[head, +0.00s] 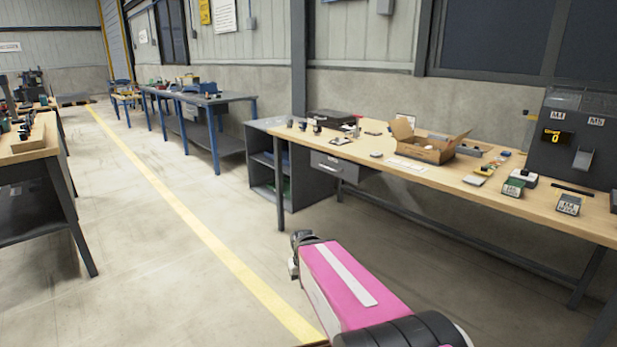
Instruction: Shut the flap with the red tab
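I cannot make out a flap with a red tab in the head view. A grey machine (566,125) marked M4 and M5 stands at the right end of the long wooden bench, with a small light grey plate (583,158) on its front. An open cardboard box (425,151) with raised flaps sits mid-bench; no red tab shows on it. My pink arm reaches forward from the bottom of the view, well short of the bench. At its far end is a dark piece, my gripper (300,240) or wrist; its fingers cannot be made out.
The wooden bench (462,195) runs along the right wall and carries small boxes, labels and several small parts. A grey drawer (327,164) hangs under it. A blue-legged table (235,97) stands farther back, another bench (30,155) at left. The floor between is clear.

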